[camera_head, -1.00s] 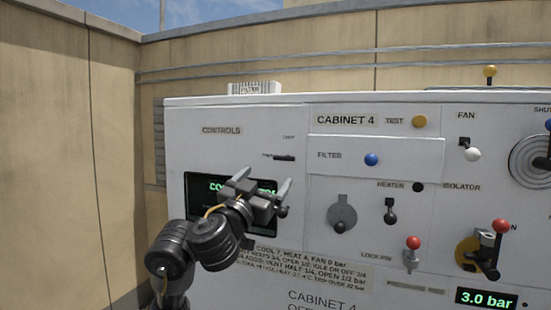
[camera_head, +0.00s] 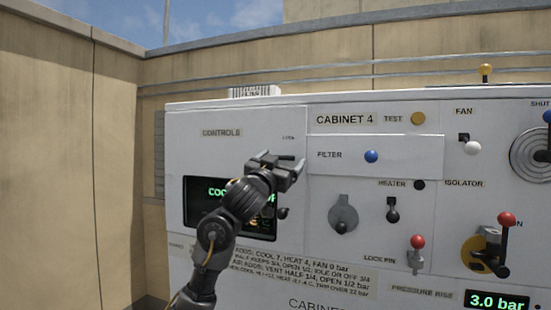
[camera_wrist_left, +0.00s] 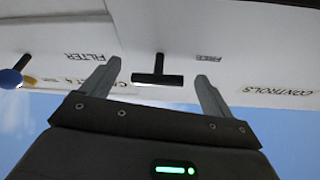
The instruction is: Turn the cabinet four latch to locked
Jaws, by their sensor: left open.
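The cabinet four latch is a small black T-shaped handle (camera_wrist_left: 157,79) on the white cabinet front, with its bar lying across in the left wrist view. It stands between and a little beyond the two fingers, apart from both. A label reading "FREE" is beside it. My left gripper (camera_head: 283,167) is open and empty in front of the controls panel (camera_head: 240,150), just under the "LOCK" label (camera_head: 288,138). It hides the latch in the head view. The open fingers (camera_wrist_left: 158,70) also show in the left wrist view. My right gripper is not seen.
Right of the latch are the filter drawer (camera_head: 410,158) with its blue knob (camera_head: 371,156), a grey dial (camera_head: 342,214) and a heater switch (camera_head: 392,210). A display (camera_head: 200,203) lies behind my left arm.

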